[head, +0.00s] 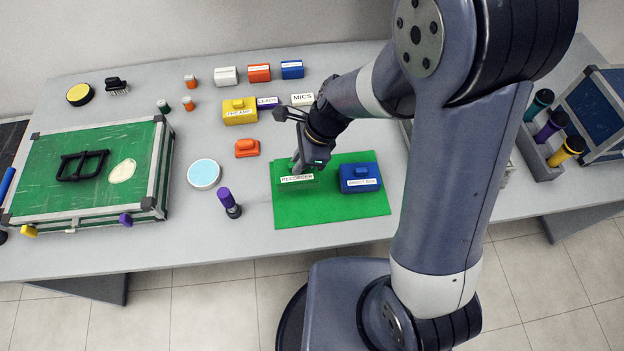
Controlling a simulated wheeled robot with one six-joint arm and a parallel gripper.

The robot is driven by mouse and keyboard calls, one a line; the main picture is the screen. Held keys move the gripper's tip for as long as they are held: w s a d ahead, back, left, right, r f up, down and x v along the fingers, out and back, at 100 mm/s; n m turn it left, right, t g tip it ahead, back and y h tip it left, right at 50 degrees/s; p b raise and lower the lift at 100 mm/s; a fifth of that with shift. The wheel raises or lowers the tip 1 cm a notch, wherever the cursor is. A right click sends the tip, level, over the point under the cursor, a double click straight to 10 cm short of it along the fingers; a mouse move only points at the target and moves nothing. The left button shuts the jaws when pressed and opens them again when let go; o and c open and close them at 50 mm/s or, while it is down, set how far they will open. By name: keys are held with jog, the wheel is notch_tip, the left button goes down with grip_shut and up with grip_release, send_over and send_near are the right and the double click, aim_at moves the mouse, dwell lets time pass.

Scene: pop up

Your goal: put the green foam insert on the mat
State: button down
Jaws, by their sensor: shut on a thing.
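The green mat (330,211) lies flat on the grey table. The green foam insert (303,185) has a white label that seems to read RECORDER, and it blends into the mat behind it. It is over the left part of the mat; I cannot tell whether it touches it. My gripper (303,166) points down at the top of the insert and is shut on it. The fingers and wrist hide part of the insert. A blue insert (360,178) with a white label sits on the right part of the mat.
A green case (88,205) fills the left. The mat's front strip is bare.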

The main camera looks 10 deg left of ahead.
aim_at(301, 175)
jog(key=shift+f+b, duration=0.4)
jog(key=shift+f, duration=3.1)
jog(key=shift+f, duration=0.2)
jog(key=c, duration=1.4)
grip_release()
jog(key=shift+c, duration=0.2)
jog(key=shift+r, duration=0.2)
jog(key=shift+w+d+r, duration=0.1)
jog(key=shift+r, duration=0.15)
jog(key=v, duration=1.1)
jog(key=shift+d+r+p, duration=0.2)
jog(key=shift+p, duration=0.25)
